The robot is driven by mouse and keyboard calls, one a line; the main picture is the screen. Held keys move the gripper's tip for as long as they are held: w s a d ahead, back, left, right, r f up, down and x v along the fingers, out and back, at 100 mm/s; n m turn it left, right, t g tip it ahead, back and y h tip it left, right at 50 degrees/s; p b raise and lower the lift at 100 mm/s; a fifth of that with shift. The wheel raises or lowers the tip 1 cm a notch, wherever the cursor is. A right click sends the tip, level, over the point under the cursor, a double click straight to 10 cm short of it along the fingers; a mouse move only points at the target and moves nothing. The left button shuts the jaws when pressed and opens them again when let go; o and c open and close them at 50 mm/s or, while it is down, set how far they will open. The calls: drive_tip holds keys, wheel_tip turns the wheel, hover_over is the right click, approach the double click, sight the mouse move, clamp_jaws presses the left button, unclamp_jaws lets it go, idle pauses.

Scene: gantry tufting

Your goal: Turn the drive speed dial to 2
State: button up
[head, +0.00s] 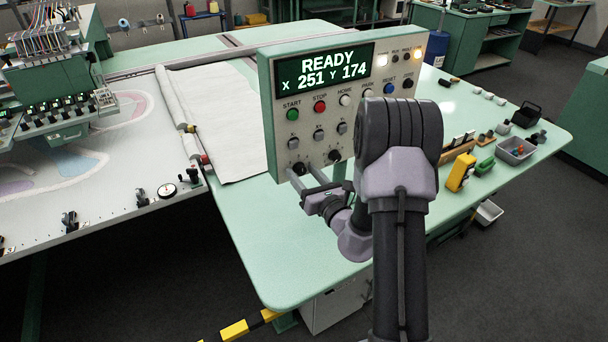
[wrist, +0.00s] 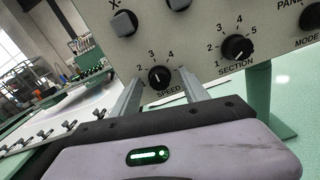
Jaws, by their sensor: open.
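The speed dial (wrist: 159,76) is a round black knob with a white pointer mark, low on the grey control panel (wrist: 215,25). Numbers 2, 3 and 4 show around it; the pointer's exact setting is too small to tell. In the head view the dial (head: 299,168) is at the panel's bottom left. My gripper (wrist: 160,80) is open, with one finger to each side of the dial, pointing at the panel. Contact with the knob cannot be made out. In the head view my gripper (head: 306,173) reaches the panel's lower edge.
The section dial (wrist: 237,48) sits just right of my right finger. The mode knob (wrist: 310,16) is farther right. Push buttons (head: 320,106) and a READY display (head: 325,72) are above. The green tabletop (head: 270,260) is clear below; small tools lie to the right.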

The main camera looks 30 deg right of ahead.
clamp_jaws()
drive_tip(key=shift+f+n+b, duration=0.1)
drive_tip(key=shift+n+b, duration=0.2)
drive_tip(key=shift+n, duration=0.1)
drive_tip(key=n+b, duration=0.3)
drive_tip(key=n, duration=0.1)
drive_tip(key=shift+f+n+b, duration=0.1)
drive_tip(key=shift+n+b, duration=0.2)
drive_tip(key=shift+b, duration=0.05)
drive_tip(key=shift+d+n+b, duration=0.1)
drive_tip(key=shift+n+b, duration=1.6)
drive_tip(key=shift+n, duration=0.4)
drive_tip(key=shift+r, duration=0.2)
unclamp_jaws()
